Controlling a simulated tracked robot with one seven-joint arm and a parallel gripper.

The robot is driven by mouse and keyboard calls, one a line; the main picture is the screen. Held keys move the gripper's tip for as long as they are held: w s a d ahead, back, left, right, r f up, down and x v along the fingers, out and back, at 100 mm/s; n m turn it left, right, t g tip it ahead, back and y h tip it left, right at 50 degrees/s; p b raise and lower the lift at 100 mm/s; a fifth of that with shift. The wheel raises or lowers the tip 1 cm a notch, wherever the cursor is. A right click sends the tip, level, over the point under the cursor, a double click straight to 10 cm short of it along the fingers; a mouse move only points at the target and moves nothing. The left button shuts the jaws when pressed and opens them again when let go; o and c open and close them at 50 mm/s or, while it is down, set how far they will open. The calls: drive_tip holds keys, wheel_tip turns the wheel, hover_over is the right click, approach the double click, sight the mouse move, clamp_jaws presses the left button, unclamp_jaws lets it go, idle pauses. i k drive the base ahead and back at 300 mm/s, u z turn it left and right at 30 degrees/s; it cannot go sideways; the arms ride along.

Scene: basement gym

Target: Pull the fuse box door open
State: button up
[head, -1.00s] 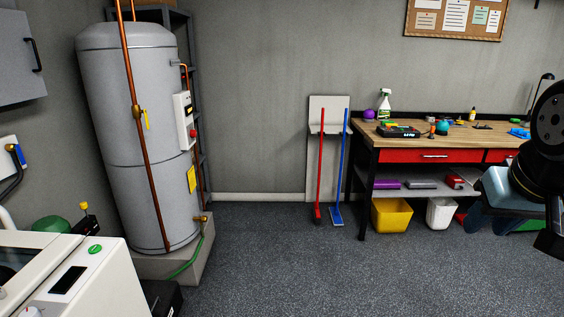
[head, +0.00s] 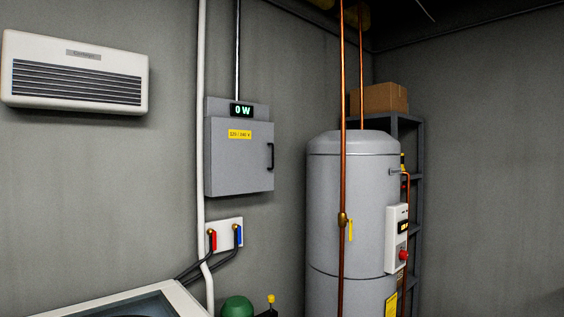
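The fuse box (head: 222,160) is a grey box on the wall, left of the middle in the head view. Its grey door (head: 243,165) looks shut. A yellow label sits near the top of the door. A black bar handle (head: 270,157) stands upright at the door's right edge. A small display (head: 242,110) above the door reads 0 W. My gripper is not in view.
A tall grey water tank (head: 345,215) with copper pipes stands right of the fuse box. Below the box are red and blue valves (head: 225,234) and a white machine (head: 130,302). A white vertical pipe (head: 201,130) runs close to the box's left side.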

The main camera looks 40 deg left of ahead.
sight(242, 150)
drive_tip(key=u, duration=0.35)
drive_tip(key=i, duration=1.05)
drive_tip(key=u, duration=1)
drive_tip(key=i, duration=0.8)
drive_tip(key=u, duration=0.25)
drive_tip(key=k, duration=0.85)
drive_tip(key=u, duration=0.2)
drive_tip(key=i, duration=0.85)
drive_tip(key=z, duration=0.1)
